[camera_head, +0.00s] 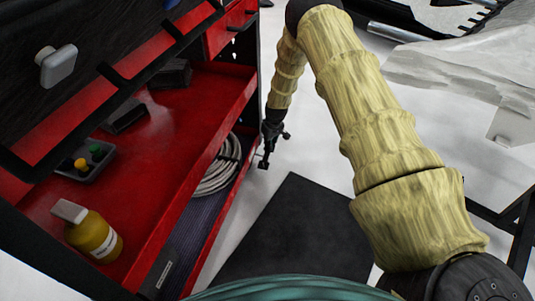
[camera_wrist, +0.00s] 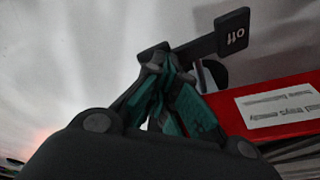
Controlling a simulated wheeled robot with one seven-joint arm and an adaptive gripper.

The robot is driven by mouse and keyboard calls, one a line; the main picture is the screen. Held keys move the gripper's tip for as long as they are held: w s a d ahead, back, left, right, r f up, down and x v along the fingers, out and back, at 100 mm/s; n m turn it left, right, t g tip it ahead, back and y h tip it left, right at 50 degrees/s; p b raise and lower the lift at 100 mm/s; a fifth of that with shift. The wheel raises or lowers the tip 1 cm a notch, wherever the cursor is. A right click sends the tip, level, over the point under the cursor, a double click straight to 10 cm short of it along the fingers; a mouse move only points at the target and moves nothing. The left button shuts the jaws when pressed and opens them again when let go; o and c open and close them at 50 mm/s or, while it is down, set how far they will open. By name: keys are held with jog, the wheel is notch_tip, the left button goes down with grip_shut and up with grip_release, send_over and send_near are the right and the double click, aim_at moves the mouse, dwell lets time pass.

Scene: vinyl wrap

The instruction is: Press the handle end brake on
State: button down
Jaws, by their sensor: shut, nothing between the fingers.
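The brake is a small black two-ended pedal lever. In the wrist view its right end (camera_wrist: 233,32) carries the word "off" upside down. The other end (camera_wrist: 154,48) sits at my gripper's fingertips (camera_wrist: 163,68); they touch or nearly touch it and partly hide it. No word shows on that end. My gripper's teal fingers are shut with nothing between them. In the head view my gripper (camera_head: 273,131) is small and dark beside the red cart's lower corner, with the black brake lever (camera_head: 264,160) just below it.
The red cart (camera_head: 205,95) fills the left, its shelf holding a yellow bottle (camera_head: 95,238) and a grey tray (camera_head: 88,165). A coiled cable (camera_head: 222,170) lies on the lower shelf. A red panel with a white label (camera_wrist: 280,107) is close right of my gripper. A dark mat (camera_head: 295,230) lies on the pale floor.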

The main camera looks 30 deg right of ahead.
jog(key=shift+f, duration=0.65)
jog(key=shift+w+p+v, duration=0.25)
jog(key=shift+p+v, duration=0.7)
jog(key=shift+v, duration=0.25)
jog(key=shift+w+p+v, duration=0.25)
jog(key=shift+p+v, duration=0.65)
jog(key=shift+v, duration=0.3)
jog(key=shift+w+p+v, duration=0.25)
jog(key=shift+p+v, duration=0.7)
jog(key=shift+v, duration=0.2)
jog(key=shift+a+r, duration=0.15)
jog(key=shift+s, duration=0.1)
